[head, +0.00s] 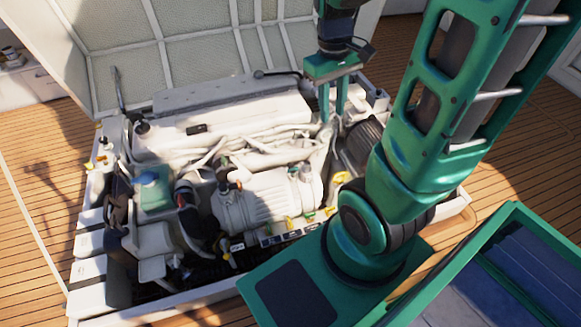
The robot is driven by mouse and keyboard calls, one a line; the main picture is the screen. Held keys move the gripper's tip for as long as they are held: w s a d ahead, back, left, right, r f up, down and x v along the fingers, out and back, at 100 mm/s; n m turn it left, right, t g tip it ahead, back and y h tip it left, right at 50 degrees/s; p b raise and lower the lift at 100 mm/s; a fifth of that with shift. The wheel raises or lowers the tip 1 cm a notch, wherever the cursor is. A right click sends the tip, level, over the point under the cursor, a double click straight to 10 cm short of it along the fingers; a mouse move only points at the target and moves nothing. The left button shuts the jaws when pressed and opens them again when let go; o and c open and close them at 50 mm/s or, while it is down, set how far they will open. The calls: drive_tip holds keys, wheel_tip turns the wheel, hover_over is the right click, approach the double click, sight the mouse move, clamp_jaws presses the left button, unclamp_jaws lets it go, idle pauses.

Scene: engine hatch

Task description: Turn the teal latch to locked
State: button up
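I cannot single out the teal latch with certainty in the head view. A small teal-green part (309,215) sits among yellow pieces on the engine's front side, too small to read its position. A larger teal-topped reservoir (153,189) stands at the engine's left. My gripper (333,115) points down over the back right of the engine (262,198). Its two teal fingers are apart with a narrow gap and nothing visible between them. Whether the tips touch the pipes below cannot be told.
The raised hatch lid (200,40) stands behind the engine. Hoses and pipes crowd the bay. My arm and base cover its right front. A teal bin (490,228) with dark blue contents is at the lower right. Wooden deck (40,205) lies clear at left.

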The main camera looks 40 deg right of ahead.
drive_tip(key=w+f+n+h, duration=0.2)
drive_tip(key=w+f+n, duration=0.5)
drive_tip(key=w+f, duration=0.65)
drive_tip(key=n+h, duration=0.2)
drive_tip(key=n, duration=0.7)
approach(291, 169)
drive_tip(key=x, duration=0.8)
drive_tip(key=shift+d+f, duration=0.1)
drive_tip(key=shift+d, duration=0.35)
drive_tip(key=shift+c, duration=0.3)
clamp_jaws()
